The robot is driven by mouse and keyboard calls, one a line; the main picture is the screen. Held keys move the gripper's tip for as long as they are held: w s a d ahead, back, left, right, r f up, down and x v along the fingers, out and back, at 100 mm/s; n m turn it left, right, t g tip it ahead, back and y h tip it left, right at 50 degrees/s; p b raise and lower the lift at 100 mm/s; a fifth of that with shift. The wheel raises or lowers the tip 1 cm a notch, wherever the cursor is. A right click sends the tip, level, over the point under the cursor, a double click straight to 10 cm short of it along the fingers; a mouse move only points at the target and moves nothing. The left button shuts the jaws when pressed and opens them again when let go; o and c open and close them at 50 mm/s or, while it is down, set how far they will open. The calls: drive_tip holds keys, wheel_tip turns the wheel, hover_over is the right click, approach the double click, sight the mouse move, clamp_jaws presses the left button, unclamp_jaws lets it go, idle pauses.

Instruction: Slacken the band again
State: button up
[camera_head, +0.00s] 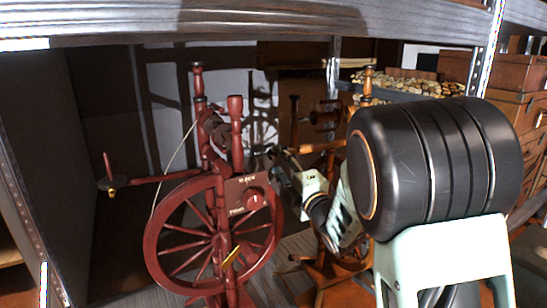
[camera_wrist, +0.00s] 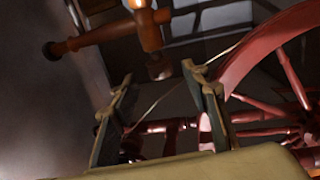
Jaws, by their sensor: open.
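A dark red spinning wheel (camera_head: 163,205) stands on the left of the head view; part of its rim (camera_wrist: 265,45) shows at the right of the wrist view. A plate (camera_head: 236,206) with pale lettering, too small to read surely, sits in front of the wheel, with a round red knob (camera_head: 252,198) on it. The pale thin band (camera_head: 172,160) runs down from the upper part to the wheel's left side. My gripper (camera_head: 274,163) is just right of the red wheel's posts. In the wrist view my gripper (camera_wrist: 158,78) is open, with nothing clearly held between its fingers.
An orange-brown wooden spinning wheel (camera_head: 368,85) stands behind my arm. A red arm with a small handle (camera_head: 107,165) juts left from the red wheel. A metal shelf post (camera_head: 332,75) and shelf edge frame the space. Wooden drawers (camera_head: 505,110) stand at the right.

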sight(276, 156)
drive_tip(key=shift+x, duration=2.6)
clamp_jaws()
drive_tip(key=shift+r, duration=0.1)
